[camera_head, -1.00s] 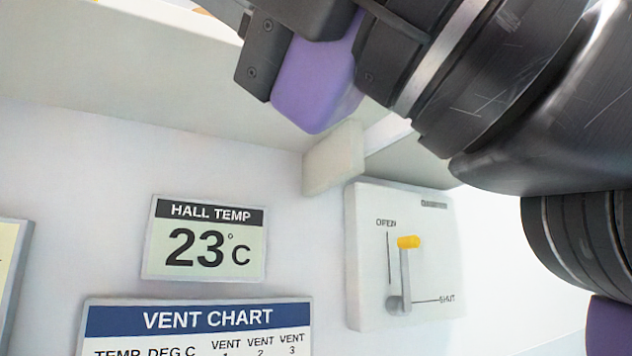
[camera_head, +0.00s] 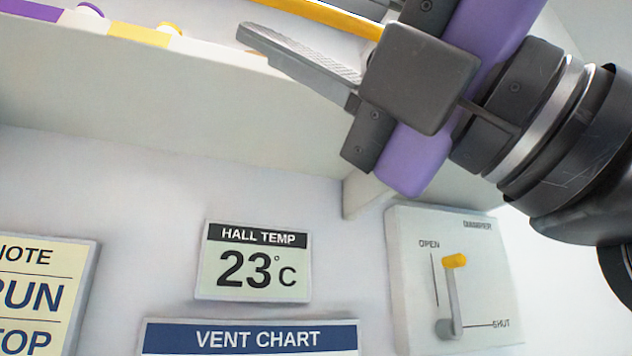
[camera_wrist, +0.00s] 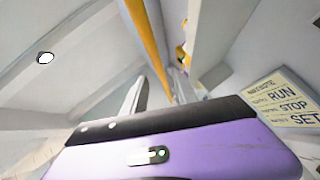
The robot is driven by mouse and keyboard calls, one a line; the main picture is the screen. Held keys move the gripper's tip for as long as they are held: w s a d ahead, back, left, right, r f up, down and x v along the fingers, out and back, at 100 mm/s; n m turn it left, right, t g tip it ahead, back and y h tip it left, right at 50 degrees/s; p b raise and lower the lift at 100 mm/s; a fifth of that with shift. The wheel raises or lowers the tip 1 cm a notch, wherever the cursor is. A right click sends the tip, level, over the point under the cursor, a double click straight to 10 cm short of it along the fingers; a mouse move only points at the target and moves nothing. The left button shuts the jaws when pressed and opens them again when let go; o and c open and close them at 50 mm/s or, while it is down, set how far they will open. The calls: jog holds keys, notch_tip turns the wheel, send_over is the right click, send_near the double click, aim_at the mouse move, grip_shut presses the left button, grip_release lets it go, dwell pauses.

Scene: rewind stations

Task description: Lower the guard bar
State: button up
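The guard bar, a yellow bar (camera_head: 322,16), slants across the top of the head view and passes behind my gripper (camera_head: 262,34). One grey finger shows there below the bar; the other finger is hidden. In the wrist view the yellow bar (camera_wrist: 148,45) runs down towards the space between the two fingers of my gripper (camera_wrist: 161,80). The fingers look apart, so my gripper is open. I cannot tell whether either finger touches the bar.
A pale shelf (camera_head: 200,95) runs below the gripper, with purple and yellow pieces at its far left. On the wall below are a temperature sign (camera_head: 252,262), a vent chart (camera_head: 250,340), a note (camera_head: 45,300) and a damper lever (camera_head: 454,290).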

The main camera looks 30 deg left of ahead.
jog(key=shift+w+d+f+b, duration=0.35)
jog(key=shift+w+f+b, duration=0.45)
jog(key=shift+w+d+f+b, duration=0.35)
jog(key=shift+w+f+b, duration=0.4)
jog(key=shift+f, duration=0.05)
